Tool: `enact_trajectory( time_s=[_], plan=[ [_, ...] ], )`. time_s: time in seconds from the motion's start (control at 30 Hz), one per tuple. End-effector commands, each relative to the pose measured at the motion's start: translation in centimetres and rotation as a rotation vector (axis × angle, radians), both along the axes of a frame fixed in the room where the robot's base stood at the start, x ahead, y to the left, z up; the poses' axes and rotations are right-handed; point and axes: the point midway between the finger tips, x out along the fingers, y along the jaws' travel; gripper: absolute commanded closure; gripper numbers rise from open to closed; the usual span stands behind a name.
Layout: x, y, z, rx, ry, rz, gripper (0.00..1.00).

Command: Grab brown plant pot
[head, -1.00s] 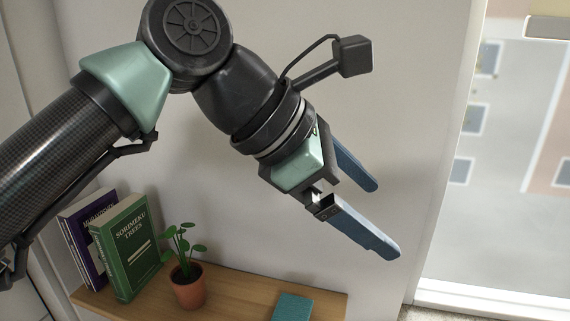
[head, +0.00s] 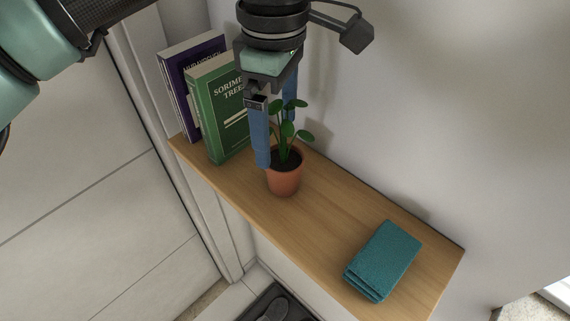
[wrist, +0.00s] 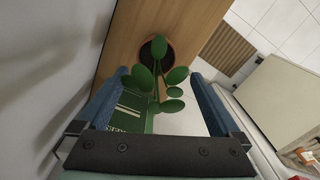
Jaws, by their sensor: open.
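The brown plant pot (head: 284,183) is terracotta and stands upright on the wooden shelf, with a leafy green plant (head: 289,131) growing from it. In the wrist view the pot (wrist: 171,50) shows ahead, beyond the fingertips, and leaves partly cover it. My gripper (head: 277,143) points down with its blue fingers apart and nothing held. In the head view, its near finger overlaps the pot's upper left rim, and the other finger is partly hidden behind the leaves. In the wrist view the leaves lie between the fingers of my gripper (wrist: 160,78). I cannot tell whether any finger touches the plant.
The wooden shelf (head: 330,216) runs along the wall. A green book (head: 219,112) and a purple book (head: 187,75) stand close left of the pot. A folded teal cloth (head: 384,260) lies to the right, with bare shelf between it and the pot.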

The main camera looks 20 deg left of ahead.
Motion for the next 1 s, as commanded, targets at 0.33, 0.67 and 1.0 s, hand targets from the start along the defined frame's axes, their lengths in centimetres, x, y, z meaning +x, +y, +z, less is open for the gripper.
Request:
enact_trajectory(
  time_s=[0.33, 0.67, 1.0],
  plan=[
    [0.5, -0.6, -3.3, -0.004, 0.002, -0.002, 0.00],
    [0.6, -0.6, -6.3, -0.001, -0.001, -0.002, 0.00],
    [0.6, -0.6, -6.2, -0.001, -0.001, -0.001, 0.34]
  ],
)
